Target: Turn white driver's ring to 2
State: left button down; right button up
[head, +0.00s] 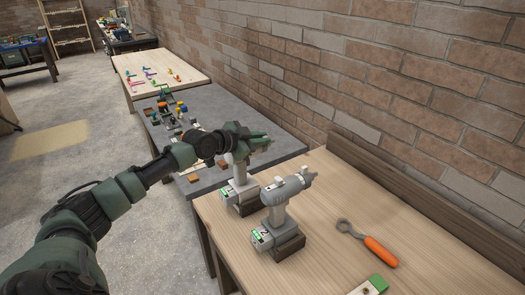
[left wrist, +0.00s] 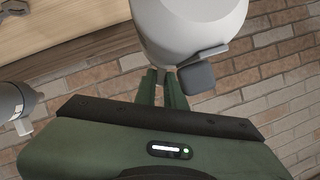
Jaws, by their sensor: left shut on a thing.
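Two drivers stand upright at the near table's left end. The white driver (head: 241,178) is the farther one; my left gripper (head: 262,143) is at its head and hides most of it. In the left wrist view the white driver's rounded body (left wrist: 195,22) fills the top middle. My left gripper's green fingers (left wrist: 164,88) are close together at its lower edge, shut on what appears to be its ring. A dark grey tab (left wrist: 197,78) sits just right of the fingers. The ring's numbers and setting cannot be read. My right gripper is not in view.
A grey driver (head: 284,207) stands close in front of the white one. It also shows in the left wrist view (left wrist: 14,110). An orange-handled wrench (head: 376,248) and a green-topped block (head: 378,283) lie on the wooden table (head: 330,200). A brick wall runs behind.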

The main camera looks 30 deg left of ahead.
pick_arm(q)
jog(key=n+b, duration=0.1)
jog(key=a+h+b, duration=0.1)
jog(key=shift+w+n+g+b, duration=0.2)
jog(key=shift+n+g+b, duration=0.1)
jog(key=shift+n+b, duration=0.1)
jog(key=shift+w+a+r+n+g+h+b, duration=0.15)
jog(key=shift+a+n+h+b, duration=0.1)
jog(key=shift+n+b, duration=0.15)
jog(key=shift+w+a+n+g+h+b, duration=0.1)
jog(key=shift+a+n+g+h+b, duration=0.15)
jog(key=shift+n, duration=0.25)
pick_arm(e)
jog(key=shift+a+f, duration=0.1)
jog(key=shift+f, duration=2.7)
pick_arm(q)
jog(key=c, duration=1.5)
grip_release()
jog(key=shift+s, duration=0.1)
